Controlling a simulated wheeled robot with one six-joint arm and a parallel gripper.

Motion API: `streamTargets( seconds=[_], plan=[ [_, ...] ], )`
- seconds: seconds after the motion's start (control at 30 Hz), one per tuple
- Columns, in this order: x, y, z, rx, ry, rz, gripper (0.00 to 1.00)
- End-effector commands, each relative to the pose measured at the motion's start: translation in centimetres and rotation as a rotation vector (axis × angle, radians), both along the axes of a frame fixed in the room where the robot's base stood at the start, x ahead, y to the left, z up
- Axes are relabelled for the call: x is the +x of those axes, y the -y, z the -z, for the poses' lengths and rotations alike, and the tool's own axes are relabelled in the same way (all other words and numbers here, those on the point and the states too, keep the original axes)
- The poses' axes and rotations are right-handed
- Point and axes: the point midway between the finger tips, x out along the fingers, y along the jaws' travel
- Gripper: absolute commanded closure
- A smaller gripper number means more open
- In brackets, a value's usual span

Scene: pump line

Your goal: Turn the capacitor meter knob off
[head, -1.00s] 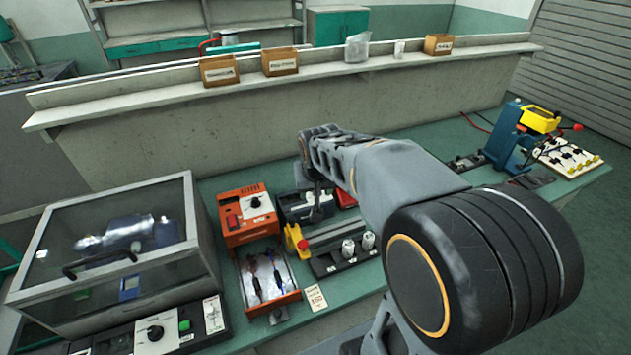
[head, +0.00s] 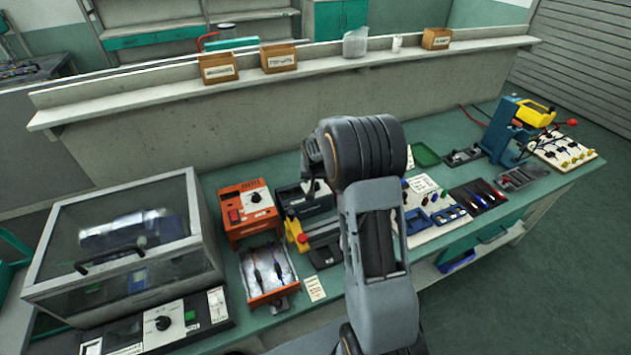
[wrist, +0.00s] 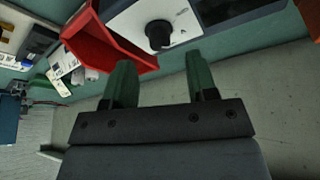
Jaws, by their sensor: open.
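In the wrist view a round black knob (wrist: 159,35) stands on a white panel of a dark box, which I take to be the capacitor meter (wrist: 187,18). My gripper (wrist: 160,68) is open and empty, its two green fingers pointing toward the knob. The knob shows between the fingertips but beyond them, apart from them. In the head view the dark box (head: 291,200) stands right of the orange unit, partly hidden by my arm. The knob's pointer setting is too small to read.
A red bin (wrist: 100,40) sits close beside the meter. The orange unit (head: 247,212) with its own knob stands left of it in the head view, with a tray of leads (head: 267,275) in front. A glass-lidded case (head: 125,245) fills the left. The grey wall (head: 160,145) is behind.

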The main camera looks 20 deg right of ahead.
Motion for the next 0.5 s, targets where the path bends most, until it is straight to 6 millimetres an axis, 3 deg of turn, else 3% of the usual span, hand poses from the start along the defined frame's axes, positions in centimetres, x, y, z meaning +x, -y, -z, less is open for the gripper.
streamTargets(
  seconds=[0.23,0.5],
  plan=[
    [1.1,0.5,2.9,0.0,-0.002,-0.001,0.47],
    [1.5,0.6,3.9,0.0,0.0,-0.001,0.47]
  ],
)
